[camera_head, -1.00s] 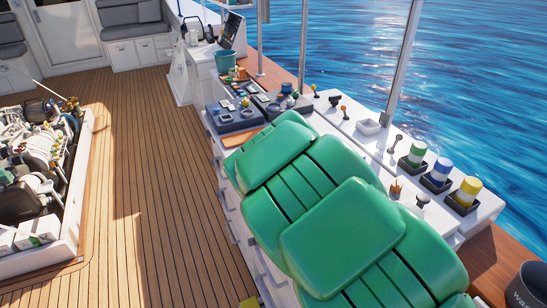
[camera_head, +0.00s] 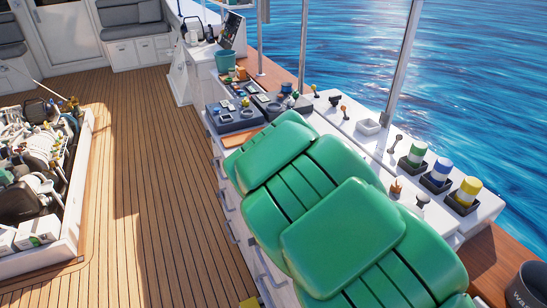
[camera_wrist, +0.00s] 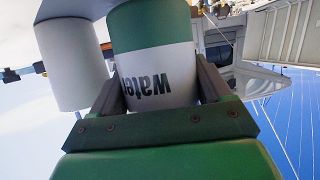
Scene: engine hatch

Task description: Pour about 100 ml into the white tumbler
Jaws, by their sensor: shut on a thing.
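My gripper (camera_wrist: 157,80) is shut on a white container with a green band and the word "water" (camera_wrist: 155,65). The lettering appears upside down in the wrist view. A plain white cylinder (camera_wrist: 72,62) stands close beside it on the left in that view; it may be the white tumbler, but its opening does not show. In the head view my green arm fills the centre and hides my gripper and the held container. I cannot see any liquid flowing.
Containers with green (camera_head: 412,155), blue (camera_head: 437,175) and yellow (camera_head: 465,194) bands stand in black holders on the right counter. A dark bin (camera_head: 528,288) is at the lower right. The open engine hatch (camera_head: 40,165) lies left; the plank deck (camera_head: 150,190) between is clear.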

